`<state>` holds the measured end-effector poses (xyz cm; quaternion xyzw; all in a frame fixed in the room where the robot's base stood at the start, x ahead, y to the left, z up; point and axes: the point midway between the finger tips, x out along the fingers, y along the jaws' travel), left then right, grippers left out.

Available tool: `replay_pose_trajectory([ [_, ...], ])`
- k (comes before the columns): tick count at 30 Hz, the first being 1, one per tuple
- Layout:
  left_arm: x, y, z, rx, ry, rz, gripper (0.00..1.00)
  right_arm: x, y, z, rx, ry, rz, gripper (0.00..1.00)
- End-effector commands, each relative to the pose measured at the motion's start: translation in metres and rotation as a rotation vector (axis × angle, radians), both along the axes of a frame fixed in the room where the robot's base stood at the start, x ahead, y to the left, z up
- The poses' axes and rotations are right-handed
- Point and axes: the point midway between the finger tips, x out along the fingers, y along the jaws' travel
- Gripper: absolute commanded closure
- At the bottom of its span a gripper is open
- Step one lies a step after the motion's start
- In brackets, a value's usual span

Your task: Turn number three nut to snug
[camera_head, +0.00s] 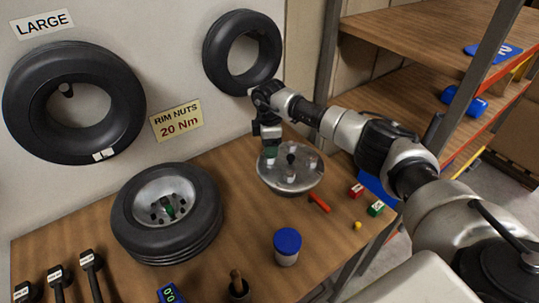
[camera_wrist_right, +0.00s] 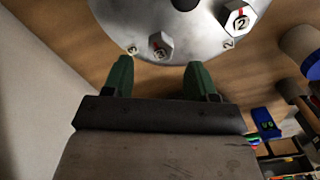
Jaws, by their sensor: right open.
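The silver metal rim disc (camera_head: 290,180) lies on the wooden bench, with dark parts standing up at its middle. In the right wrist view the disc (camera_wrist_right: 185,15) fills the top. A hex nut with a red stripe (camera_wrist_right: 160,45) sits near its edge; its number is hard to read, possibly 3. A second nut marked 2 (camera_wrist_right: 239,18) is to its right. My right gripper (camera_wrist_right: 159,76) is open, with its green fingers apart and nothing between them. The striped nut appears just beyond the gap. In the head view this gripper (camera_head: 270,146) is over the disc's far left edge. My left gripper is not in view.
A tyre with rim (camera_head: 200,225) lies left of the disc. A blue-lidded jar (camera_head: 287,246), a red-handled tool (camera_head: 319,202) and small red (camera_head: 356,190) and green (camera_head: 376,208) blocks are nearby. Tyres hang on the wall behind. Shelves (camera_head: 410,45) stand at the right.

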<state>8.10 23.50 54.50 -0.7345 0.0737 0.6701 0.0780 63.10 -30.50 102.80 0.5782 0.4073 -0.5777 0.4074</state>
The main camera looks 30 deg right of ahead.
Motion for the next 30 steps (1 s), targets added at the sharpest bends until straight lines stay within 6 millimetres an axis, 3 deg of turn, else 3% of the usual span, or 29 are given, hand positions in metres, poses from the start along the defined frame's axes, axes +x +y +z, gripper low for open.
replay_pose_trajectory([
  [6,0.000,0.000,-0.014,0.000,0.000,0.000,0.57,0.000,0.000,0.040,0.000,-0.003,0.001,0.43],
  [12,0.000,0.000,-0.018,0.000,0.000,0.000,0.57,0.000,0.000,0.061,0.000,-0.001,-0.002,0.43],
  [30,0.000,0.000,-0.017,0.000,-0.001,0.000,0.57,0.000,0.000,0.064,-0.001,0.000,-0.001,0.43],
])
